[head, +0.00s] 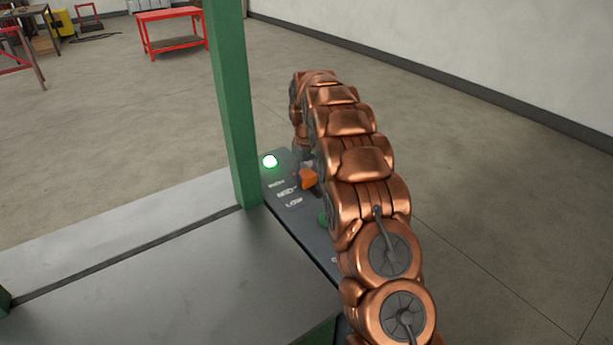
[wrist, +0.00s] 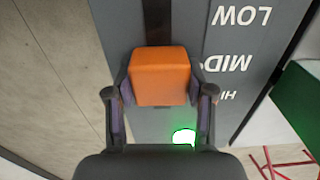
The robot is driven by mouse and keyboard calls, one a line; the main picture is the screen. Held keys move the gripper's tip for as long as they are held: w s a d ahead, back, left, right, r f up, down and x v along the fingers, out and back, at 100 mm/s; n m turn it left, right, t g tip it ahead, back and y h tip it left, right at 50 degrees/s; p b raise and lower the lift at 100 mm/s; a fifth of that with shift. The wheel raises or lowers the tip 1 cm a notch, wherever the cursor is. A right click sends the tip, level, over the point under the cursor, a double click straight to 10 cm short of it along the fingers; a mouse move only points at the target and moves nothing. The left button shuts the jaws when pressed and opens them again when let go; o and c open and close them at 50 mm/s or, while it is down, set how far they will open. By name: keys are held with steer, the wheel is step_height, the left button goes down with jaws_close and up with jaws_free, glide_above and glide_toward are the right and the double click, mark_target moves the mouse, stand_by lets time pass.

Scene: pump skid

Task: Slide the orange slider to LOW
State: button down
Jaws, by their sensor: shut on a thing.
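The orange slider (wrist: 160,76) stands on a grey panel (wrist: 172,20), over a dark slot that shows above it in the wrist view. My gripper (wrist: 160,90) has one finger on each side of the slider and is shut on it. White labels LOW, MID and HI run down beside the slot in the wrist view. The slider is level with MID and the part just below it, with LOW farther up. In the head view the slider (head: 308,179) shows just left of my copper arm, which hides most of the gripper.
A lit green lamp (head: 270,161) sits at the panel's far end, past the HI label. A green post (head: 234,110) rises close to the panel's left side. Open floor lies to the right.

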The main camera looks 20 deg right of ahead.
mark_target(317, 193)
steer(key=shift+s, duration=0.15)
steer(key=shift+s+d+b, duration=0.2)
steer(key=shift+s+b, duration=0.25)
steer(key=shift+s, duration=0.4)
steer(key=shift+s+d+b, duration=0.15)
steer(key=shift+s+b, duration=0.35)
steer(key=shift+s, duration=0.3)
steer(key=shift+s+d+b, duration=0.2)
steer(key=shift+s+b, duration=0.25)
steer(key=shift+s, duration=0.4)
steer(key=shift+c, duration=2)
jaws_free()
step_height(317, 193, up, 12)
